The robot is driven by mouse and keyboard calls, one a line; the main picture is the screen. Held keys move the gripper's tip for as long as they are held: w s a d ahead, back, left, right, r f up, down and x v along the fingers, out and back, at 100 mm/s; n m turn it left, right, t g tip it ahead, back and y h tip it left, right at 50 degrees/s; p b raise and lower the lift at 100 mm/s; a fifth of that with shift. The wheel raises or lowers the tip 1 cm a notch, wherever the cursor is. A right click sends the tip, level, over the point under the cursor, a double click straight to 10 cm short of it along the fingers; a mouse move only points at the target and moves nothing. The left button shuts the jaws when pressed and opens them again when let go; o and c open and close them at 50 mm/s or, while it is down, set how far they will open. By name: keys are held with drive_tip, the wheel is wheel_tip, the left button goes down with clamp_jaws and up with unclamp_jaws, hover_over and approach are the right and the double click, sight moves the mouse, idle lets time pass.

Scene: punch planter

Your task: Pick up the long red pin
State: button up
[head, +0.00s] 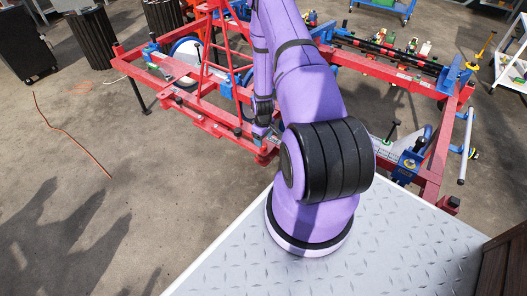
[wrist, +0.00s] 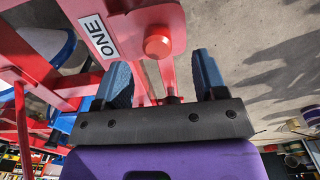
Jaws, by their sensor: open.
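In the wrist view, a round red pin head (wrist: 157,43) sticks out of a red bracket marked ONE (wrist: 122,22). It may be the end of the long red pin, but its full length is not clear. My gripper (wrist: 160,65) is open, with its two blue-grey fingers spread left and right of the red parts. The pin head lies between and slightly beyond the fingertips, and I see no finger touching it. In the head view, my arm hides most of this spot, and I cannot make out the pin or the fingers there.
A long red frame (head: 190,105) with a red ladder-like part (head: 222,62) surrounds the work area. Blue clamps (head: 410,160) and a black rod (head: 385,50) sit on its right. A dark bin (head: 25,45) stands far left. Open concrete floor lies at left.

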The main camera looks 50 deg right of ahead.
wheel_tip(320, 180, down, 5)
drive_tip(key=shift+w+d, duration=0.1)
drive_tip(key=shift+d, duration=0.05)
drive_tip(key=c, duration=1.1)
drive_tip(key=shift+r, duration=0.1)
